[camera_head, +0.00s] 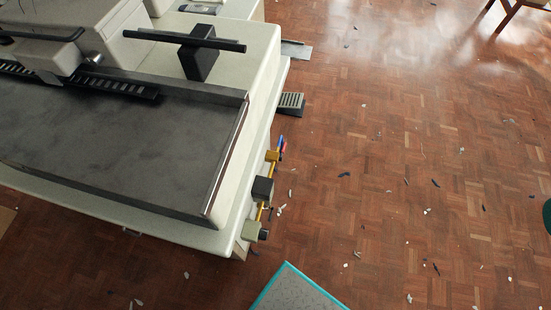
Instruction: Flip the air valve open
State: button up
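A small air fitting assembly is mounted on the right side of the cream machine (262,95). It has a yellow brass-coloured pipe (260,211), a dark block (263,188) and a grey-green block (251,230). At its upper end is a brass-coloured valve body (272,156). A small blue lever-like piece (283,145) stands beside it, with a bit of red next to it. The parts are too small to tell whether the valve is open or closed. My gripper is not in view.
The machine's dark flat bed (120,140) fills the left. A grey pedal-like part (291,101) sticks out from its right side. A grey teal-edged surface (297,291) is at bottom centre. Parquet floor (420,170) with scattered scraps lies open to the right.

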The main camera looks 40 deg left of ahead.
aim_at(285, 143)
jog(key=z, duration=0.15)
jog(key=i, duration=0.95)
jog(key=u, duration=0.2)
